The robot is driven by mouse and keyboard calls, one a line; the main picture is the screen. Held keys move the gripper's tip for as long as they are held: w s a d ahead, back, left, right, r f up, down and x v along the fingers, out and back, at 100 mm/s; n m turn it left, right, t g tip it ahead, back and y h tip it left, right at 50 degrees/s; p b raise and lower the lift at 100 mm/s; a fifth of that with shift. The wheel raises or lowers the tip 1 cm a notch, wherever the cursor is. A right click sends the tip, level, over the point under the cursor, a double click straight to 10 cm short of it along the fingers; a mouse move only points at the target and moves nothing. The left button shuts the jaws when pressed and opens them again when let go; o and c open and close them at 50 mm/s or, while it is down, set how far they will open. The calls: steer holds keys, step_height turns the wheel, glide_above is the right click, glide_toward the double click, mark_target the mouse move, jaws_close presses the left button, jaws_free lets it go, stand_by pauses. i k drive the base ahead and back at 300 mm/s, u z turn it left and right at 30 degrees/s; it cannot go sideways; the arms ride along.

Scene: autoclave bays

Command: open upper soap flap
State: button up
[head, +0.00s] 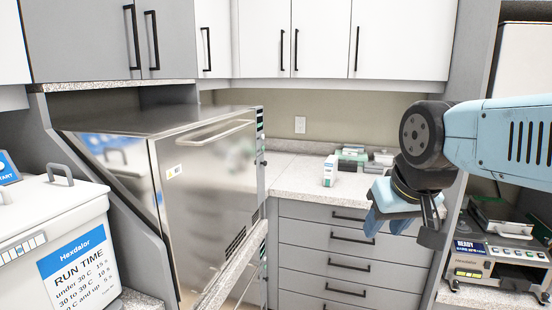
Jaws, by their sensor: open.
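No soap flap can be made out in the head view. A large stainless steel machine (205,185) stands left of centre, with a long bar handle (205,134) near the top of its front. Its right edge shows a narrow strip with small teal and white marks, seen too edge-on to read. My gripper (403,215) hangs at the right, in front of the grey drawers, well apart from the machine. It is open, with nothing seen between its fingers, and is partly hidden by my dark wrist.
A white Hexdalor unit (60,240) stands at the left. A speckled counter (300,178) over grey drawers (325,228) holds a small white carton (330,171). A benchtop device (498,262) sits at the right. Wall cabinets (330,40) hang above. The space between machine and gripper looks free.

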mark_target(261, 163)
steer(key=z, duration=0.05)
steer(key=i, duration=0.9)
steer(key=z, duration=0.1)
